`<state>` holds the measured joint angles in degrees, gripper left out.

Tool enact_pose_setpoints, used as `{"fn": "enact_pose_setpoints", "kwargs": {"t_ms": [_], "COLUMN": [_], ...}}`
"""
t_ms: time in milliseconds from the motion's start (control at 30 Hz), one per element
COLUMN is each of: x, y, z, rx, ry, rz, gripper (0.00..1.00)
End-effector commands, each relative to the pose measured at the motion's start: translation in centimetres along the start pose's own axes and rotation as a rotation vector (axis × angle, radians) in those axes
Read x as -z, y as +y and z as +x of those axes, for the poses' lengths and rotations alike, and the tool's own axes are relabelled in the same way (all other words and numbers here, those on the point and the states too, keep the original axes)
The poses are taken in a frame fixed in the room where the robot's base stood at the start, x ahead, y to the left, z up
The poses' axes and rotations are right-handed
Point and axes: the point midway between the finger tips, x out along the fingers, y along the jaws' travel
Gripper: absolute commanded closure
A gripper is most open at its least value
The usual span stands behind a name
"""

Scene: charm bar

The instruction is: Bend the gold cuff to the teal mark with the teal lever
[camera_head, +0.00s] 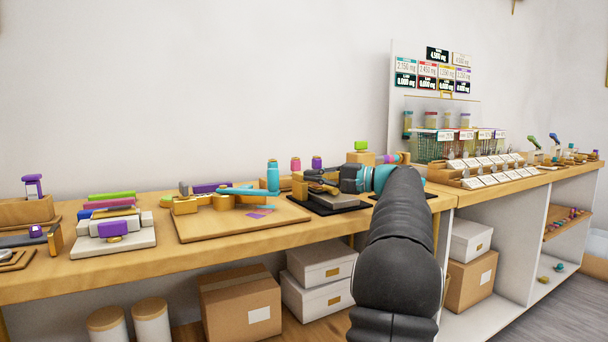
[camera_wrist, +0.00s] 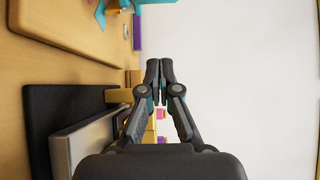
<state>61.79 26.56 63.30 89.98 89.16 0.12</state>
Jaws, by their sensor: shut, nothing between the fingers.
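A teal lever (camera_head: 245,191) lies across the bending jig on a wooden board (camera_head: 195,235), left of my gripper. Gold-coloured parts (camera_head: 185,204) sit at the left of that jig; I cannot tell which is the cuff. The teal mark cannot be made out. My gripper (camera_head: 318,181) is at the end of my arm, above a black-based station right of the board, apart from the lever. In the wrist view my gripper (camera_wrist: 160,65) has its fingertips together and empty. A teal part (camera_wrist: 103,10) shows at the top left there, beyond the fingertips.
The black base (camera_head: 335,208) lies below my gripper. A grey stand (camera_head: 113,243) with coloured bars is at the left. Price cards and a jar rack (camera_head: 445,145) stand at the right.

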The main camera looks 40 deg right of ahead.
Motion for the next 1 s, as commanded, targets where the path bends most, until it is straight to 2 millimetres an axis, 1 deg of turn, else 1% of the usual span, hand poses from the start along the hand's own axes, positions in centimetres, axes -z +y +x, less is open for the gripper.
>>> {"fn": "enact_pose_setpoints", "kwargs": {"t_ms": [200,467,500,700,833,1000], "x": [-0.2,-0.2,-0.8,-2.8,-3.6,-3.9], "y": [0.0,-0.1,-0.1,0.0,0.0,-0.1], "z": [4.2,9.0,8.4,7.5,7.3,7.2], "rx": [0.0,0.0,0.0,0.0,0.0,0.001], "ry": [-0.004,-0.004,0.0,0.0,0.0,0.0], "rz": [0.0,0.0,0.0,0.001,0.001,0.0], "gripper": [1.0,1.0,1.0,1.0,1.0,1.0]}}
